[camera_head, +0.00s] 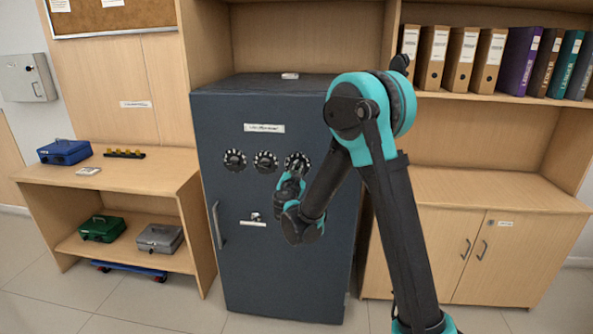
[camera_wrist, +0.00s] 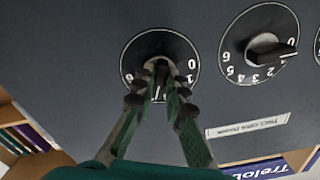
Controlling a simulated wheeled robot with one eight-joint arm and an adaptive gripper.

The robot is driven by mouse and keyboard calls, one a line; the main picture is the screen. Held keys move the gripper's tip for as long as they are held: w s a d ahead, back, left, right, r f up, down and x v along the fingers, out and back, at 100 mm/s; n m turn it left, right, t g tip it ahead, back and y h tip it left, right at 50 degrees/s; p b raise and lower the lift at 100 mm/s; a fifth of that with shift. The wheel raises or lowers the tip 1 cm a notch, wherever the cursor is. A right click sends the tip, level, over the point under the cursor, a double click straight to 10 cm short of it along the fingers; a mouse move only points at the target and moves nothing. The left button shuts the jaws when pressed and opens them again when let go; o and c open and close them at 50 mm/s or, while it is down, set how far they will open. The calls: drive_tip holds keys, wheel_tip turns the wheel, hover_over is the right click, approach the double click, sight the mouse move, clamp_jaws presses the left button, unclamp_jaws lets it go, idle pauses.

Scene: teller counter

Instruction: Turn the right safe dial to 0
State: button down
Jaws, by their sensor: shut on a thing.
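The safe (camera_head: 270,245) is a dark grey cabinet with three round black dials in a row on its door. The right safe dial (camera_head: 299,157) is at the right end of the row, partly behind my gripper (camera_head: 295,173). In the wrist view the right dial (camera_wrist: 145,46) is the left one, with white numerals around its rim; a 0 and a 1 show on its right side. My gripper (camera_wrist: 160,73) is shut on this dial's knob. The fingers cover most of the knob and the lower numerals, so I cannot tell which number it points to.
The middle dial (camera_head: 265,161) and left dial (camera_head: 235,160) are beside it; the middle dial's knob (camera_wrist: 270,53) is close to my fingers in the wrist view. A door handle (camera_head: 217,225) sticks out at the safe's left. A wooden cabinet (camera_head: 520,262) stands to the right.

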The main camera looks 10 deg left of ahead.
drive_tip(key=n, duration=0.5)
drive_tip(key=shift+n, duration=0.3)
drive_tip(key=n, duration=1.1)
drive_tip(key=shift+n, duration=0.4)
drive_tip(key=n, duration=0.5)
drive_tip(key=shift+n, duration=0.3)
drive_tip(key=c, duration=1.6)
unclamp_jaws()
drive_tip(key=shift+o, duration=0.2)
drive_tip(key=shift+s, duration=0.15)
